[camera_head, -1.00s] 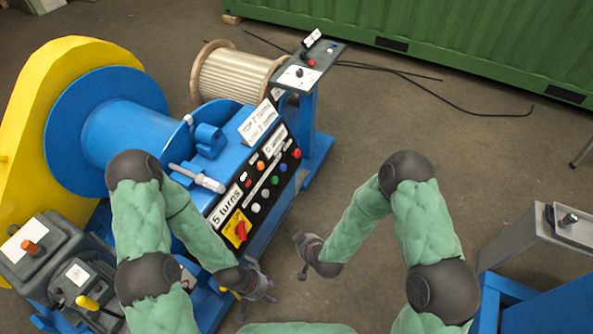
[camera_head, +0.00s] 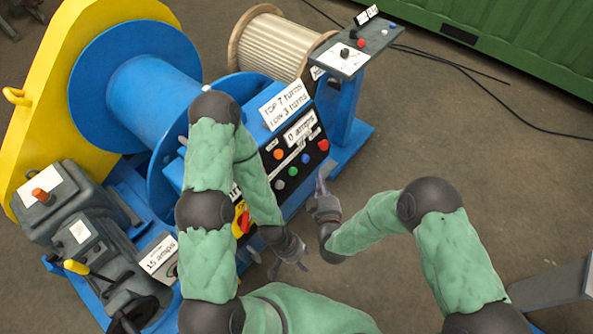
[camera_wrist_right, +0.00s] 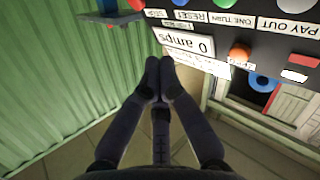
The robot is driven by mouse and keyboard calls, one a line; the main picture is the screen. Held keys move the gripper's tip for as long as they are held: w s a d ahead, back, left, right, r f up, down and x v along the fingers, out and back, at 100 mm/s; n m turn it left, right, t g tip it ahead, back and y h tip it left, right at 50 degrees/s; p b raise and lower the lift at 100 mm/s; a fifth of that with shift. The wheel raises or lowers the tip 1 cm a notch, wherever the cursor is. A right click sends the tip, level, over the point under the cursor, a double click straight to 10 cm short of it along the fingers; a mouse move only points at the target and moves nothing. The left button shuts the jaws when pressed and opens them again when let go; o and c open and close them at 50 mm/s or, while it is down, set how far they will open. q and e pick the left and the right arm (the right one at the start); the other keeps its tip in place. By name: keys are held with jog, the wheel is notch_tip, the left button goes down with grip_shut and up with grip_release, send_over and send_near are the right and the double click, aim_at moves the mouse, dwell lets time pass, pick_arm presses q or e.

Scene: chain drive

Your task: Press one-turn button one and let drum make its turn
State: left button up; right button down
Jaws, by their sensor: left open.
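The blue drum (camera_head: 155,90) stands beside its yellow housing. On the black control panel (camera_head: 262,172), the green button (camera_head: 292,171) sits in the lower row between a blue and a white one. In the right wrist view the panel is upside down, with the ONE TURN label (camera_wrist_right: 236,20) by the green button (camera_wrist_right: 225,3) at the top edge. My right gripper (camera_head: 321,188) is before the panel's right end; in the wrist view its fingertips (camera_wrist_right: 159,68) are together, apart from the buttons. My left gripper (camera_head: 292,258) is open and empty, lower down.
A red button (camera_head: 323,145) and an orange one (camera_head: 278,153) are close to the green one. A wooden reel (camera_head: 275,48) and a grey control stand (camera_head: 355,50) are behind the panel.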

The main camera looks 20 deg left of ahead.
aim_at(293, 171)
jog(key=shift+f, duration=0.15)
jog(key=w+a+f+b, duration=0.2)
jog(key=a+f+b, duration=0.1)
jog(key=a, duration=0.4)
jog(key=shift+w+a+f+b, duration=0.2)
jog(key=shift+w+f+b, duration=0.2)
jog(key=shift+b, duration=0.25)
dwell(1.0)
jog(key=shift+w+a+f+b, duration=0.1)
jog(key=shift+a+f+b, duration=0.05)
jog(key=shift+a+b, duration=0.2)
